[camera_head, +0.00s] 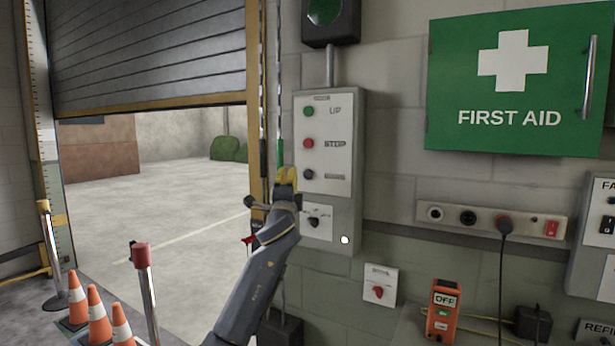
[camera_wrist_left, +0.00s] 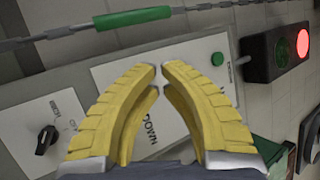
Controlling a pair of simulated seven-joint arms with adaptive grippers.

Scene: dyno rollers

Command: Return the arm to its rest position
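My left gripper (camera_head: 287,172), with yellow fingers, is raised in front of the lower left part of the grey control box (camera_head: 350,110). In the left wrist view the fingertips (camera_wrist_left: 161,68) come together with nothing seen between them, and part of the word DOWN shows behind them. The box has a green UP button (camera_head: 308,112), a red STOP button (camera_head: 308,143) and a black button (camera_head: 309,174). I cannot tell whether the fingers touch the box. My right gripper is in neither view.
A chain with a green section (camera_head: 280,152) hangs left of the box. The roller door (camera_head: 150,50) is partly raised. A red-topped post (camera_head: 142,256) and orange cones (camera_head: 97,310) stand lower left. An orange OFF device (camera_head: 443,308) is lower right. The signal (camera_wrist_left: 303,45) glows red.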

